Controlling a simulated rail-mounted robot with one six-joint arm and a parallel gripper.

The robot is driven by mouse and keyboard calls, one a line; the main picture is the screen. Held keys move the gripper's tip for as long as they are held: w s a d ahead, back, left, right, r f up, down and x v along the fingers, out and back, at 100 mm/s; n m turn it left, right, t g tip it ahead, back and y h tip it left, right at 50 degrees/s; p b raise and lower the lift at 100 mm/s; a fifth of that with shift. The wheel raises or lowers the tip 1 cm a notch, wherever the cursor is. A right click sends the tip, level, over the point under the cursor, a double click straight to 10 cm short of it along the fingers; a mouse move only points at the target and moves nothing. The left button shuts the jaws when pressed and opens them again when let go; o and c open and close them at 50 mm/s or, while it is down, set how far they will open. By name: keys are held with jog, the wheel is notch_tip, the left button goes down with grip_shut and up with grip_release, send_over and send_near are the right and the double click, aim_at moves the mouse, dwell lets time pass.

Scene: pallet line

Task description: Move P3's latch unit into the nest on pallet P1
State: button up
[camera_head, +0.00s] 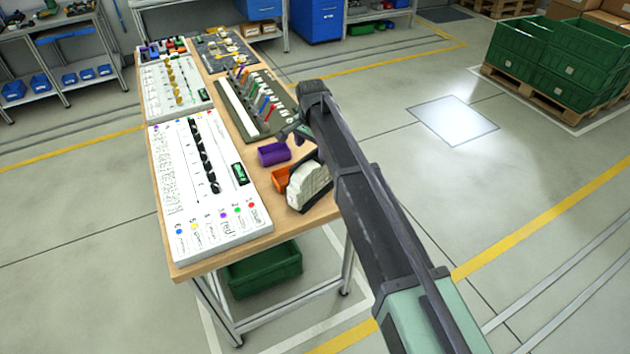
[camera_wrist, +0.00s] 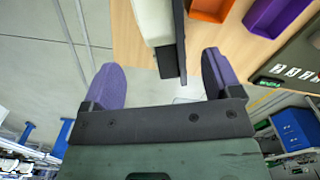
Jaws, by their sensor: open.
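My gripper (camera_wrist: 162,80) is open and empty in the wrist view, its two purple fingertips wide apart. In the head view its end is mostly hidden by my arm, near the table's right edge. A white board (camera_head: 205,190) with a row of black parts, a small green panel and coloured dots lies on the near part of the table. A second white board (camera_head: 175,88) with gold parts lies behind it. The lettering is too small to read, so I cannot tell which is P1 or P3, nor pick out the latch unit or the nest.
A purple bin (camera_head: 274,153), an orange bin (camera_head: 281,179) and a white ribbed object (camera_head: 309,184) in a dark holder stand at the table's right edge near my arm. A dark rack (camera_head: 255,107) with coloured pieces is behind them.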

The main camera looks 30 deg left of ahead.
aim_at(312, 163)
notch_tip(312, 163, down, 4)
jog(key=b, duration=0.3)
jog(key=shift+s+f, duration=0.1)
jog(key=shift+f, duration=0.35)
jog(key=shift+r, duration=0.15)
jog(key=f+b, duration=0.1)
jog(key=b, duration=0.1)
jog(key=f+b, duration=0.1)
jog(key=f, duration=0.1)
jog(key=f+b, duration=0.2)
jog(key=shift+w+a+f+b, duration=0.15)
jog(key=shift+w+f+b, duration=0.05)
jog(key=shift+w+b, duration=0.15)
jog(key=shift+r, duration=0.25)
jog(key=shift+p, duration=0.3)
grip_shut()
